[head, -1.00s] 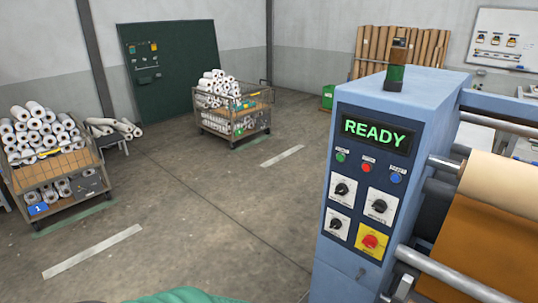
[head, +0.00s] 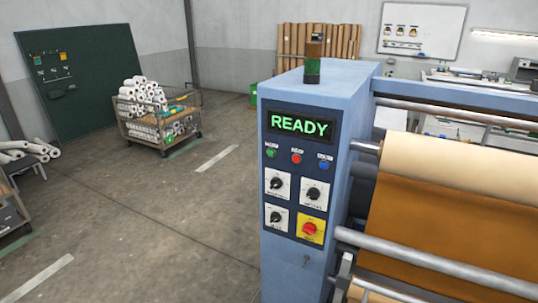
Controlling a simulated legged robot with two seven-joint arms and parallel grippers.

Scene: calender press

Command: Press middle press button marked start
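The blue press cabinet (head: 285,90) stands right of centre in the head view. Its dark control panel (head: 284,224) faces me, with a display (head: 300,125) reading READY in green. Below the display is a row of small buttons: a green button (head: 271,152) at left, a red button (head: 296,159) in the middle and a blue button (head: 323,164) at right. Their small labels are too small to read. Neither of my grippers is in view, and nothing covers the buttons.
Under the buttons are black knobs (head: 277,183) and a red knob on a yellow plate (head: 310,229). Rollers with brown sheet (head: 440,215) lie right of the cabinet. A cart of white rolls (head: 158,125) stands behind left.

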